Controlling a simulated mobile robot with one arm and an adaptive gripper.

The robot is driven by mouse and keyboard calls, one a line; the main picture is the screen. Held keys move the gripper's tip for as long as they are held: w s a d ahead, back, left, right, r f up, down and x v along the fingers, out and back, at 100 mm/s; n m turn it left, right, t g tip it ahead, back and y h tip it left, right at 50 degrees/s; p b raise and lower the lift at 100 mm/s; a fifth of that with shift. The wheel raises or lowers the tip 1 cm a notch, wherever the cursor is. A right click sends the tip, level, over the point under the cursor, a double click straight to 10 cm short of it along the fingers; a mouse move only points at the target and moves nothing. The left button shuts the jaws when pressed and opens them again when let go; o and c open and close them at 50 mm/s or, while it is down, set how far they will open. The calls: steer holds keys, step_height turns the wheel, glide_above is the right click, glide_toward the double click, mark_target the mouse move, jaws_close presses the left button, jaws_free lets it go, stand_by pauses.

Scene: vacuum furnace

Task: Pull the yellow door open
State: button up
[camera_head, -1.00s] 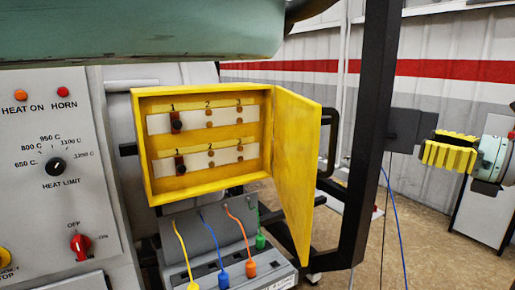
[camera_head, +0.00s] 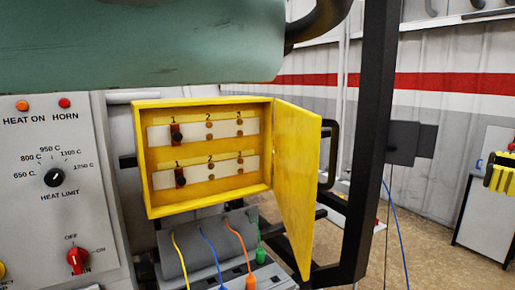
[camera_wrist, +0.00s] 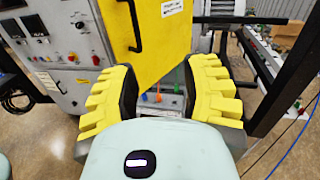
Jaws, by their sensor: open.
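The yellow door (camera_head: 297,180) stands swung open on the right side of the yellow box (camera_head: 150,205). The box's inside is exposed. A black handle (camera_head: 329,150) shows past the door's right edge. In the wrist view, the door's outer face (camera_wrist: 158,52) carries a black handle (camera_wrist: 133,25) and a white label. My gripper (camera_wrist: 160,88) is open and empty, its thick yellow fingers apart below the door in that picture.
A black upright frame post (camera_head: 370,150) stands right of the door. A grey panel with dials (camera_head: 55,180) is at the left. Coloured cables (camera_head: 238,238) run below the box. Open floor (camera_head: 425,250) lies at the right.

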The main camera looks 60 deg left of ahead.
steer(key=shift+w+d, duration=0.2)
steer(key=shift+d, duration=1.4)
